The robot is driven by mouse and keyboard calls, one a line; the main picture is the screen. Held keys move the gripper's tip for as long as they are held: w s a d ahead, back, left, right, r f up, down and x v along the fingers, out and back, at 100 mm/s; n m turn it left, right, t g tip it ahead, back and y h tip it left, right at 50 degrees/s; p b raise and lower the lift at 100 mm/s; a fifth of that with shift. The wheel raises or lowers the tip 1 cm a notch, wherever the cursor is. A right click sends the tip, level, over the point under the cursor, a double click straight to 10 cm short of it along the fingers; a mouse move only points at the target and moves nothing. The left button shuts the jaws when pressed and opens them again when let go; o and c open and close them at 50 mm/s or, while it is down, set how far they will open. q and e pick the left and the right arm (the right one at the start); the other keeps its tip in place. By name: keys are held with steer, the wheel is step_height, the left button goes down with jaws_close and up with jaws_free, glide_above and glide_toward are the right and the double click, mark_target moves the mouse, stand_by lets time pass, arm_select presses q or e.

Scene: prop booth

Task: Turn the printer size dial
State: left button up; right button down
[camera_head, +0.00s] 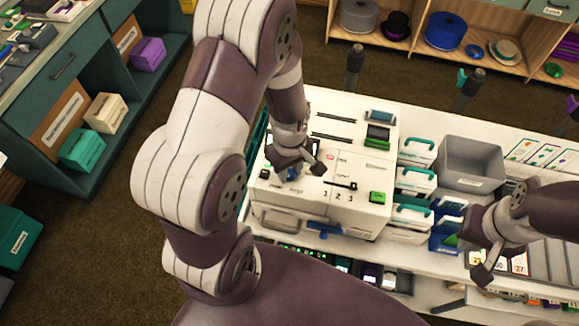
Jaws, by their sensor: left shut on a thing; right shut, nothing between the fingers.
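The printer (375,222) is a white box on the white bench, with slots, buttons and printed labels on its top. My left gripper (300,166) reaches down onto the left part of its top panel and is shut on the size dial, which the fingers mostly hide. I cannot tell which mark the dial points to. Right of the gripper is a black slider (341,185) above the numbers 1, 2 and 3. My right gripper (476,254) is shut and empty, right of the printer above the bench's card slots.
A green button (377,197) and a dark green block (377,136) are on the printer top. White drawers with teal handles (416,180) and a grey bin (470,163) stand to its right. Shelves line the back and left, with brown floor between.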

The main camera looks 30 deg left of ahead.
mark_target(289, 172)
arm_select(q)
steer(key=shift+w+r+m, duration=0.1)
steer(key=shift+r+m, duration=0.05)
steer(key=shift+m, duration=0.15)
steer(key=m, duration=0.3)
steer(key=shift+p, duration=0.4)
steer(key=shift+m+p, duration=0.3)
steer(key=shift+m, duration=2.3)
steer(key=o, duration=1.1)
steer(key=shift+c, duration=0.2)
step_height(289, 172, up, 13)
steer(key=b, duration=0.2)
steer(key=shift+f, duration=0.2)
